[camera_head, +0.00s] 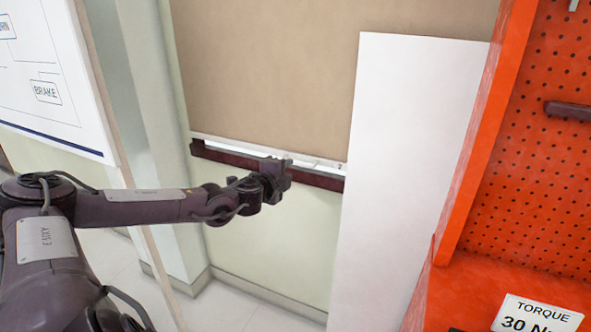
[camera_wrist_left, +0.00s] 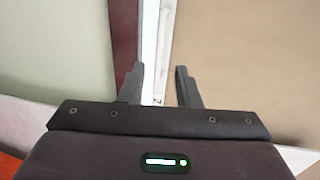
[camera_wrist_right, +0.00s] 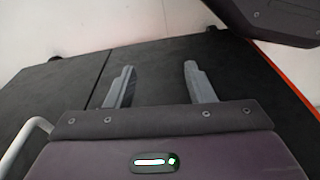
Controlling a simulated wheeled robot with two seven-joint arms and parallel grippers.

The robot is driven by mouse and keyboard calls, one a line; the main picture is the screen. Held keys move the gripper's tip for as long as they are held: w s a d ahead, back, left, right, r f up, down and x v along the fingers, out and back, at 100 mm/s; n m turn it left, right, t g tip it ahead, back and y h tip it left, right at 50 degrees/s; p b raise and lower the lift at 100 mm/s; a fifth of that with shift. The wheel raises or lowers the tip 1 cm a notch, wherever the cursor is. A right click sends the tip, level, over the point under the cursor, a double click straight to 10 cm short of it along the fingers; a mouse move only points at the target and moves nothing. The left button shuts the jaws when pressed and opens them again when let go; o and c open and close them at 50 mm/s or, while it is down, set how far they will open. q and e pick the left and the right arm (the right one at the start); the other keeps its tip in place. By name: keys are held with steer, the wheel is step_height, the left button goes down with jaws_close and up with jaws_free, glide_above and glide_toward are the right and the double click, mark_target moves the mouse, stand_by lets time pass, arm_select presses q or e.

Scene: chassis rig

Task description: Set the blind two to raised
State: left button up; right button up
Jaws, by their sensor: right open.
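The tan blind (camera_head: 330,70) hangs over the window with its pale bottom bar (camera_head: 215,138) just above the dark red sill (camera_head: 225,155). In the left wrist view, the white bar (camera_wrist_left: 152,45) carries a small tag that looks like a 2 (camera_wrist_left: 157,99). My left gripper (camera_head: 283,172) is at the bar and sill. In its wrist view, the left gripper (camera_wrist_left: 160,67) is open with its fingers on either side of the bar; I cannot tell whether they touch it. My right gripper (camera_wrist_right: 158,68) is open and empty, and outside the head view.
A white panel (camera_head: 400,170) stands right of the blind. An orange pegboard unit (camera_head: 540,130) with a torque sign (camera_head: 535,318) is further right. A whiteboard (camera_head: 50,75) is at the left. A dark surface (camera_wrist_right: 200,90) lies beyond my right gripper.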

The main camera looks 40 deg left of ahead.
arm_select(q)
steer(key=x, duration=0.6)
steer(key=shift+f, duration=0.1)
jaws_close()
